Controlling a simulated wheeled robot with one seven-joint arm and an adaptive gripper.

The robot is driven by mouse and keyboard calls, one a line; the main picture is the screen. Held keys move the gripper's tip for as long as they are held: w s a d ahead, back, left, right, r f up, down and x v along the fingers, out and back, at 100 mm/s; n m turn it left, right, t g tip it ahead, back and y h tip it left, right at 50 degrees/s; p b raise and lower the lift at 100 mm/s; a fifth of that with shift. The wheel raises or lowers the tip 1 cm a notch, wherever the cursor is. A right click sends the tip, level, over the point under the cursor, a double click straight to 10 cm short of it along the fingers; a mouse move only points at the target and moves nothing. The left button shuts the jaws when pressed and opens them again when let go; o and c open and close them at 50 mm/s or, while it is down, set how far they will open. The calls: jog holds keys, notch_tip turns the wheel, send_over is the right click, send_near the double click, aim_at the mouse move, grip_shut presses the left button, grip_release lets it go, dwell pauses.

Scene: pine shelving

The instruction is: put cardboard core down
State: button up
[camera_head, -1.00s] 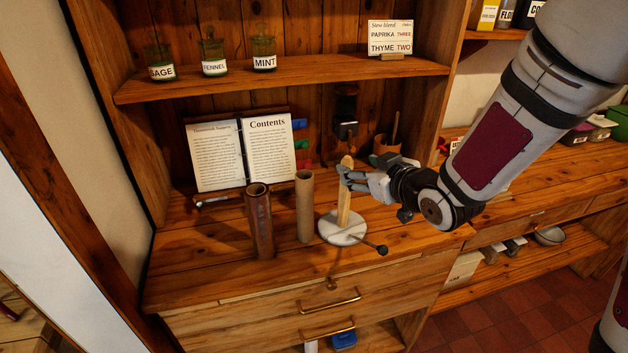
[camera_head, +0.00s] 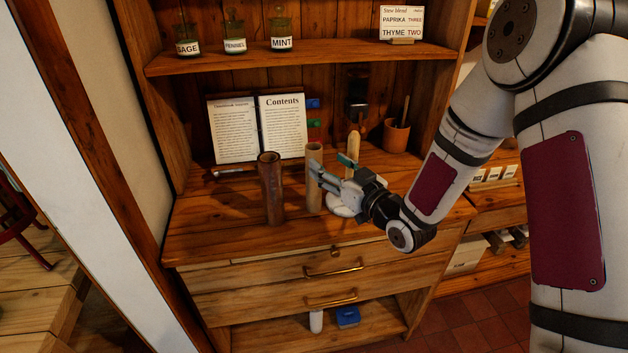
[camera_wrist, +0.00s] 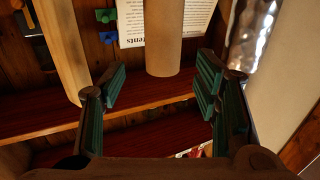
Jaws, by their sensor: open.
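The cardboard core (camera_head: 314,182), a light brown tube, stands upright on the wooden counter between a dark shiny tube and a round-based stand. My gripper (camera_head: 332,170) is open at the right side of the core's upper part. In the wrist view the core (camera_wrist: 164,38) hangs inverted between the spread green-padded fingers (camera_wrist: 160,88). Gaps show on both sides of it, and no finger visibly touches it. Part of the stand's base is hidden behind my gripper.
The dark tube (camera_head: 271,190) stands close left of the core. The stand's wooden post (camera_head: 353,145) rises just behind my gripper. An open binder (camera_head: 258,130) leans at the back, and a terracotta pot (camera_head: 396,136) stands at the back right. The counter's front left is clear.

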aim_at(318, 159)
jog(key=x, duration=0.5)
jog(key=shift+a+f+p, duration=0.2)
jog(key=shift+a+p, duration=0.1)
jog(key=shift+p, duration=0.05)
jog(key=shift+w+a, duration=0.35)
jog(key=shift+w, duration=0.25)
jog(key=shift+c, duration=0.6)
jog(key=c, duration=0.9)
jog(key=shift+r, duration=0.1)
